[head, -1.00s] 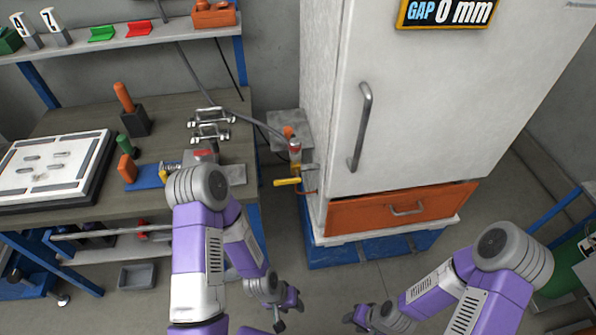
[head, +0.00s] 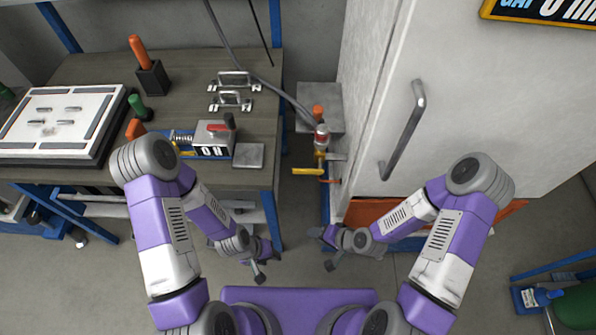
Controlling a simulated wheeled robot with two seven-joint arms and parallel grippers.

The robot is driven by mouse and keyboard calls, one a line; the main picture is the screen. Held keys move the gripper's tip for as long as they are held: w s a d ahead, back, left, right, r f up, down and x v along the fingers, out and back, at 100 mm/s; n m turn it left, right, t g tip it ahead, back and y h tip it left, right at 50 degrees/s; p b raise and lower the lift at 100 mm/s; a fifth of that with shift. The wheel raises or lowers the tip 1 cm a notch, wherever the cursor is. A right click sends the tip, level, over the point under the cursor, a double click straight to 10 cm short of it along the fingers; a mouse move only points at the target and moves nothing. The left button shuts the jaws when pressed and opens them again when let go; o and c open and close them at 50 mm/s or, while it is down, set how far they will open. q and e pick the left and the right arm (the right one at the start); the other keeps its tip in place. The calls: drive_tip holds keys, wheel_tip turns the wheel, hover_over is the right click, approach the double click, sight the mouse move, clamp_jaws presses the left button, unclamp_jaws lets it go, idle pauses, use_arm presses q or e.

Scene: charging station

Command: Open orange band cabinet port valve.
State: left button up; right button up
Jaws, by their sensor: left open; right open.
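The white cabinet (head: 380,100) stands at the right, with an orange band (head: 368,212) low on its front, partly hidden behind my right arm. A valve with a yellow lever (head: 307,171) sits by the cabinet's left side. The lever points left, towards the bench. Above it is a fitting (head: 321,138) with a red and an orange part. My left gripper (head: 267,267) is open and empty, low in front of the bench and below the lever in the picture. My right gripper (head: 322,248) is open and empty, low in front of the cabinet. Neither touches the valve.
A workbench (head: 80,75) at the left holds a white plate (head: 60,118), handles (head: 232,90) and a block with a red lever (head: 215,138). A grey hose (head: 285,95) runs to the fitting. Floor shows between bench and cabinet. A green cylinder (head: 578,308) is at lower right.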

drive_tip(key=w+a+r+m+t+y+b, duration=0.1)
drive_tip(key=w+r+m+t+y+b, duration=0.1)
drive_tip(key=w+r+t+y, duration=0.3)
drive_tip(key=m+t+b, duration=0.1)
drive_tip(key=m+t, duration=0.1)
drive_tip(key=t, duration=0.2)
approach(304, 173)
drive_tip(key=x, duration=0.3)
drive_tip(key=shift+y, duration=0.4)
drive_tip(key=x, duration=0.3)
drive_tip(key=b+x, duration=0.1)
drive_tip(key=x, duration=0.2)
drive_tip(key=shift+w+f, duration=0.2)
drive_tip(key=shift+c, duration=0.3)
clamp_jaws()
